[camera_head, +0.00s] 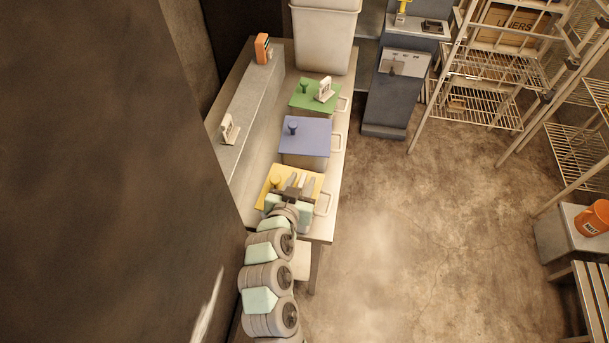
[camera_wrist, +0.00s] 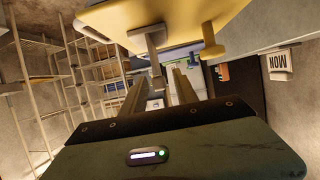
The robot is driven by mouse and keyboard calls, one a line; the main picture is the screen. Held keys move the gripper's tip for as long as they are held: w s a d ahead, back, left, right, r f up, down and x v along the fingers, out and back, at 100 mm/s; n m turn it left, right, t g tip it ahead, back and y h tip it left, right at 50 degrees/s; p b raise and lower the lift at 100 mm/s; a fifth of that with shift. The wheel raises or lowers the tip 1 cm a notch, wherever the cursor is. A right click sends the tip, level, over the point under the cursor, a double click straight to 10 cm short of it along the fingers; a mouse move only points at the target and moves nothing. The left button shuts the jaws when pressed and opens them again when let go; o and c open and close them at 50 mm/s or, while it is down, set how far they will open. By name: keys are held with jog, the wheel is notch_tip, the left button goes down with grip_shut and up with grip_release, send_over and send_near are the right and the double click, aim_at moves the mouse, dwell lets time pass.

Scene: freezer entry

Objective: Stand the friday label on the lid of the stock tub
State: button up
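A thin pale label-like piece (camera_wrist: 156,62) stands on the yellow lid (camera_wrist: 200,22), seen nearly edge-on, so its lettering is hidden. My gripper (camera_head: 300,184) is over the yellow-lidded tub (camera_head: 263,194). In the wrist view its two fingers (camera_wrist: 160,75) are apart, with the piece between them and gaps beside it. Another white label (camera_head: 325,90) stands on the green lid (camera_head: 308,103); its word is too small to read. A third label (camera_head: 228,129) stands on the wall ledge and reads MON in the wrist view (camera_wrist: 278,62). I cannot tell which tub holds stock.
A blue-lidded tub (camera_head: 318,137) stands between the yellow and green ones. Each lid has a knob. An orange device (camera_head: 262,49) sits on the ledge (camera_head: 245,101). A large pale bin (camera_head: 325,38) is behind the green tub. Open floor lies right of the bench.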

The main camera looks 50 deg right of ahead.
jog(key=b+v, duration=0.1)
jog(key=v, duration=0.7)
jog(key=shift+a, duration=0.2)
